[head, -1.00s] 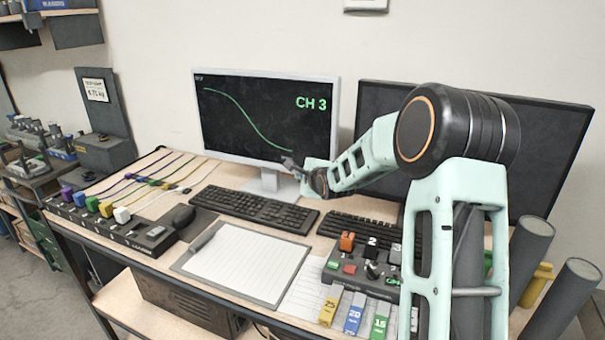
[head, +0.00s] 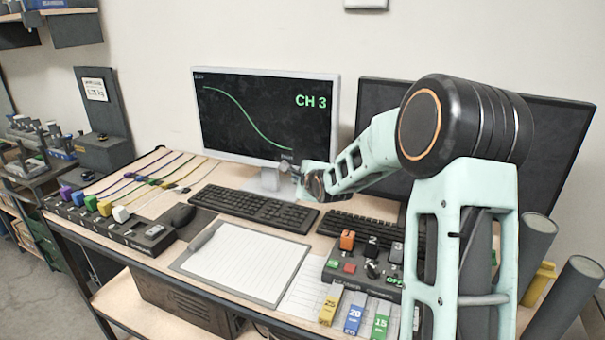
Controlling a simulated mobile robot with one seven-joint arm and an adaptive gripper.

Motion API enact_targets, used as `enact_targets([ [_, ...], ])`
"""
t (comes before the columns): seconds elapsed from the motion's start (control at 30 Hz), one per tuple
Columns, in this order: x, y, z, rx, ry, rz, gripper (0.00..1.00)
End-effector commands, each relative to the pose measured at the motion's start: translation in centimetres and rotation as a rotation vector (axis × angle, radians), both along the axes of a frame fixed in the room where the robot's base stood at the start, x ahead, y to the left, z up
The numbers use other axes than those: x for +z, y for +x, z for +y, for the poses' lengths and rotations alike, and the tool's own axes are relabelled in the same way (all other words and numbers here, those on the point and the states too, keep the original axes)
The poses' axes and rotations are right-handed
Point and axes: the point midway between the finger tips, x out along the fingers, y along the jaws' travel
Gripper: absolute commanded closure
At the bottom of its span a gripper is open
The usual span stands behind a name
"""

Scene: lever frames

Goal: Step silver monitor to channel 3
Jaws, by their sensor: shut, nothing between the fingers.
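The silver monitor (head: 235,121) stands at the back of the desk with its screen lit. It reads "CH 3" in green at the upper right, with a falling green curve. My gripper (head: 286,166) is shut and empty, in front of the monitor's lower right edge near its bottom bezel. My arm crosses from the right. I cannot tell whether the fingertips touch the bezel.
A dark monitor (head: 555,140) stands behind my arm. Keyboards (head: 253,208), a clipboard (head: 242,264), a control box (head: 342,267) with coloured blocks and a switch strip (head: 130,237) with coloured plugs crowd the desk. Grey cylinders (head: 533,240) stand at the right.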

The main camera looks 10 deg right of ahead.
Motion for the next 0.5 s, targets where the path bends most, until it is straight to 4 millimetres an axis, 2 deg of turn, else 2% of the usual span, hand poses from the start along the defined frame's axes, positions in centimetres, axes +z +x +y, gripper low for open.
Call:
enact_targets([
  [0.3, -0.2, -2.7, 1.9, 0.001, 0.0, 0.0, 1.0],
  [0.5, -0.1, -3.5, 2.3, 0.0, 0.0, 0.0, 1.0],
])
